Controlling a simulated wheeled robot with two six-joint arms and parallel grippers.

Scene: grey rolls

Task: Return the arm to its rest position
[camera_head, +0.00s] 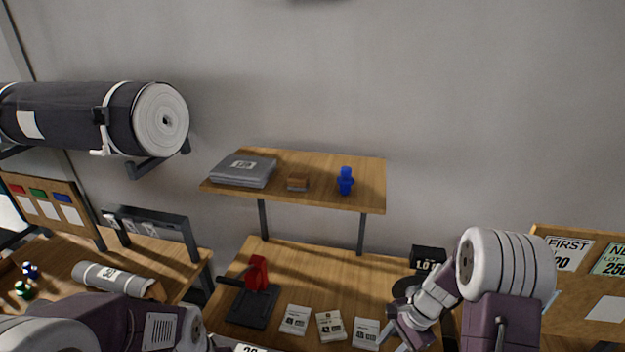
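My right arm comes in from the lower right and is bent. Its gripper (398,338) hangs low over the right part of the middle table, close to the white cards. Its fingertips run to the bottom edge, so I cannot see clearly whether it is open or shut. My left arm lies across the bottom left corner. Its wrist (190,328) is beside the black stand, and its fingers are mostly cut off by the bottom edge. I see nothing clearly held in either gripper.
A big grey roll (75,115) hangs left.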

